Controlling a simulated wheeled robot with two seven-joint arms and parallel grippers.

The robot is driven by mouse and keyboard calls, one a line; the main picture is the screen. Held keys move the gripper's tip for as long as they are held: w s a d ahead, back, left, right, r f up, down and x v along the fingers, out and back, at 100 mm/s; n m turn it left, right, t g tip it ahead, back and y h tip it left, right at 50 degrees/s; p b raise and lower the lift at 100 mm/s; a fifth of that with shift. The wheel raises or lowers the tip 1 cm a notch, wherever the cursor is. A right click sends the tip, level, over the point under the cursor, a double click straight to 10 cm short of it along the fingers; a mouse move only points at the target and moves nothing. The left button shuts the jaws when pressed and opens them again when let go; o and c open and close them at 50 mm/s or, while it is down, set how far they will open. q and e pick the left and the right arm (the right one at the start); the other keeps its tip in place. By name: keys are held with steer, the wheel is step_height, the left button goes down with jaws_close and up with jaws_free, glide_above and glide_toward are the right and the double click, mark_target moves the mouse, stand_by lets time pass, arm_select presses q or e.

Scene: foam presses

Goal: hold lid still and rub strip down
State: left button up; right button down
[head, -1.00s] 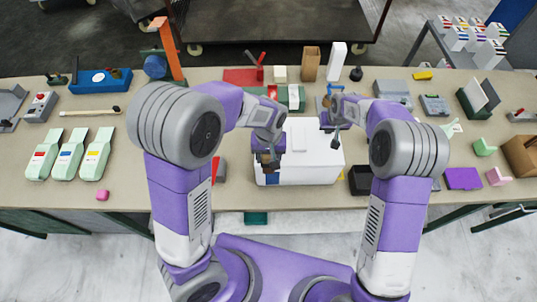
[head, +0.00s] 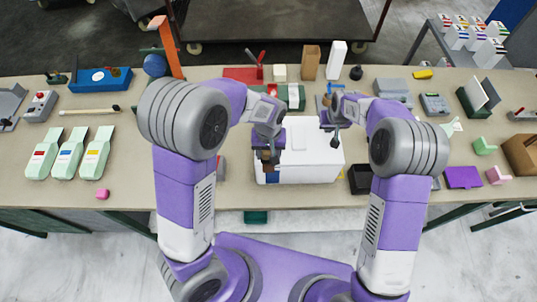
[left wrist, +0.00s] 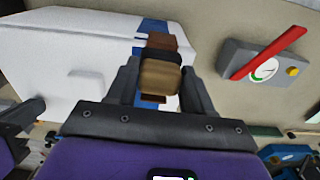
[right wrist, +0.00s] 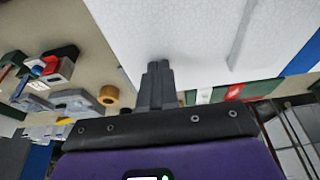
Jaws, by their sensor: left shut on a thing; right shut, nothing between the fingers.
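A white foam box with a lid (head: 310,155) stands at the middle front of the table. A blue strip (head: 270,178) runs down its near face at the left end; the strip also shows in the left wrist view (left wrist: 152,25), partly hidden by the tool. My left gripper (head: 267,156) is shut on a brown block (left wrist: 160,76), held at the strip; whether it touches cannot be told. My right gripper (head: 334,138) is shut and empty at the lid's right part. In the right wrist view its closed fingertips (right wrist: 158,68) are against or just above the white lid.
A grey gauge box with a red bar (left wrist: 268,62) lies close beside the foam box. A black tray (head: 360,180) stands right of it. The table's front edge is close to the box.

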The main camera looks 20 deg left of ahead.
arm_select(q)
steer(key=shift+w+a+f, duration=0.15)
steer(key=shift+w, duration=0.45)
steer(key=shift+w+a, duration=0.2)
steer(key=shift+w, duration=0.65)
steer(key=shift+r, duration=0.2)
steer(key=shift+r, duration=0.7)
steer(key=s+d+r, duration=0.2)
steer(key=s, duration=0.5)
steer(key=shift+s, duration=0.4)
